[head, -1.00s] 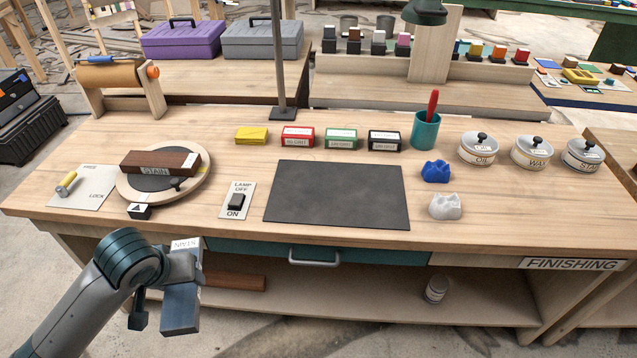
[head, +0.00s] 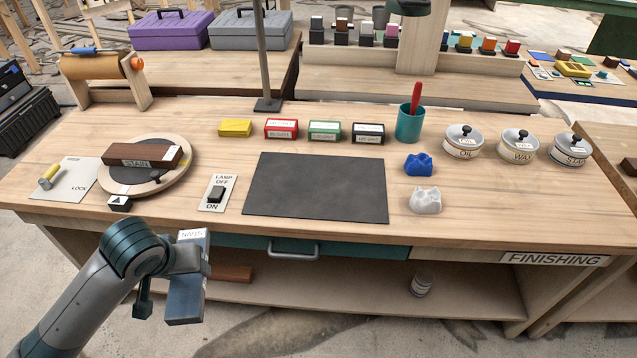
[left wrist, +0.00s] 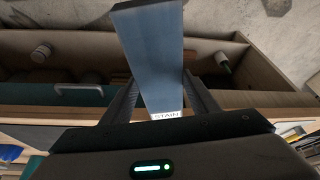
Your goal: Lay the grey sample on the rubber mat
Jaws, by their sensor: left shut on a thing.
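The grey sample (head: 185,299), a long blue-grey bar with a white STAIN label at its upper end, is held in my left gripper (head: 182,262) in front of the bench's front edge. In the left wrist view the sample (left wrist: 152,50) stands between the two fingers (left wrist: 157,100), which are shut on it. The rubber mat (head: 315,188) is a dark flat rectangle on the bench top, bare, up and right of the gripper. My right gripper is not in view.
A lamp switch plate (head: 217,193) lies left of the mat. A turntable (head: 178,180) bears a brown STAIN block (head: 143,155). Blue (head: 418,164) and white (head: 425,200) lumps sit right of the mat. A lamp post (head: 262,60) and small coloured boxes (head: 281,128) stand behind it.

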